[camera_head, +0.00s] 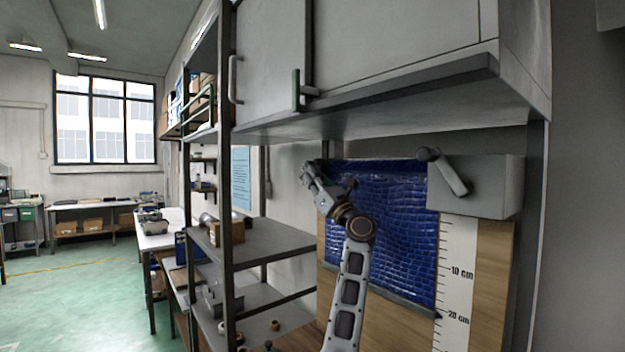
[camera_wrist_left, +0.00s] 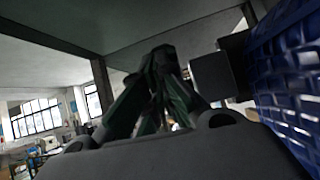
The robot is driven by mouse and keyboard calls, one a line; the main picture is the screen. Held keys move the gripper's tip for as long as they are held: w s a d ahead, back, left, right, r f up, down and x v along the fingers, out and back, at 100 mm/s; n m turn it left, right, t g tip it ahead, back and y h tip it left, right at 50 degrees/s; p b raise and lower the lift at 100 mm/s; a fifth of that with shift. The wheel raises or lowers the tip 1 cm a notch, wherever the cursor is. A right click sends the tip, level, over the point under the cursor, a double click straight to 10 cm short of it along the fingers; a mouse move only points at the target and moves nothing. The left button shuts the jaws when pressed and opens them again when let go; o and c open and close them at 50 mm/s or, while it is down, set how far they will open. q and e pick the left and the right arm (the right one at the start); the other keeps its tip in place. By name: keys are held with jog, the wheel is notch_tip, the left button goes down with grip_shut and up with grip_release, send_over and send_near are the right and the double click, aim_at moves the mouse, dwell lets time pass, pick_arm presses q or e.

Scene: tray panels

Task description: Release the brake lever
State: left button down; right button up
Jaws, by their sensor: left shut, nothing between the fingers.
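The brake lever (camera_head: 453,174) is a short grey bar with a round pivot end at its upper left. It slants down to the right across the front of a grey box (camera_head: 495,185) on the wall at the right. My left gripper (camera_head: 309,172) is at the end of my arm, left of the lever and clearly apart from it, in front of the left edge of the blue sheet (camera_head: 395,235). In the left wrist view its dark green fingers (camera_wrist_left: 158,85) are together, with nothing seen between them. The blue sheet is close at the right there. My right gripper is out of view.
A cabinet (camera_head: 400,45) overhangs the panel; a green upright handle (camera_head: 296,90) is on its front. A ruler strip (camera_head: 457,265) hangs below the grey box. A metal shelf rack (camera_head: 265,243) stands left of my arm. A dark block (camera_wrist_left: 212,76) shows in the wrist view.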

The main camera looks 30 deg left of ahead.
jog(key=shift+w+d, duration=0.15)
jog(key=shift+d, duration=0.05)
pick_arm(q)
jog(key=v, duration=1.2)
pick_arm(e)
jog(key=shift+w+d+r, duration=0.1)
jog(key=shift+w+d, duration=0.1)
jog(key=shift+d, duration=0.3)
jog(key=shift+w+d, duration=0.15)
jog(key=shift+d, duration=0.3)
pick_arm(q)
jog(key=shift+r, duration=0.2)
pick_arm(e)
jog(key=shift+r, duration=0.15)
pick_arm(q)
notch_tip(320, 180, up, 9)
jog(key=p, duration=0.9)
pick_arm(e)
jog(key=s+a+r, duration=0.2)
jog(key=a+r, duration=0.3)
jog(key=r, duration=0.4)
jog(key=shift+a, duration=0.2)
